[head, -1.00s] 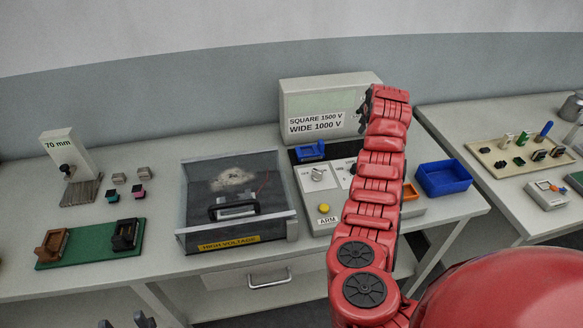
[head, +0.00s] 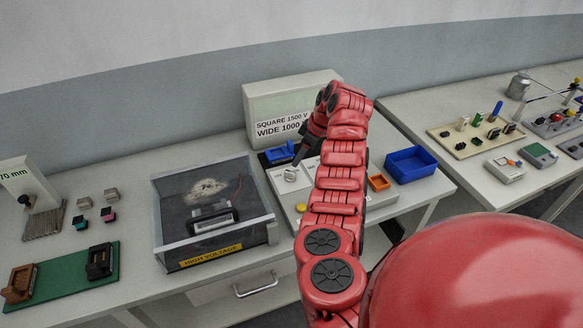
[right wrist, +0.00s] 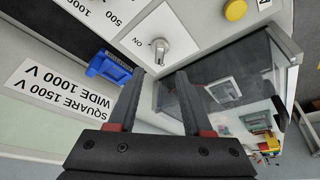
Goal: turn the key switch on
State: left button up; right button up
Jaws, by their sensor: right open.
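The key switch is a light grey knob (head: 290,174) on a white plate of the control panel, left of my right arm in the head view. In the right wrist view the knob (right wrist: 160,46) stands up from its plate, with the word ON printed beside it. My right gripper (head: 297,158) is near the knob in the head view. In the right wrist view its two fingers (right wrist: 160,76) are apart with nothing between them, and the knob lies just beyond their tips, apart from them. My right arm hides part of the panel. My left gripper is out of view.
A clear-walled box marked HIGH VOLTAGE (head: 215,250) stands left of the panel. A blue connector (head: 281,153) and the labelled display unit (head: 262,103) are behind. A yellow button (head: 301,208) is in front.

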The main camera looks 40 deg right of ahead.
aim_at(291, 171)
jog(key=p+x, duration=0.1)
jog(key=x, duration=0.6)
jog(key=shift+d+p, duration=0.1)
jog(key=shift+p, duration=0.25)
jog(key=shift+f, duration=0.35)
jog(key=shift+c, duration=0.3)
grip_shut()
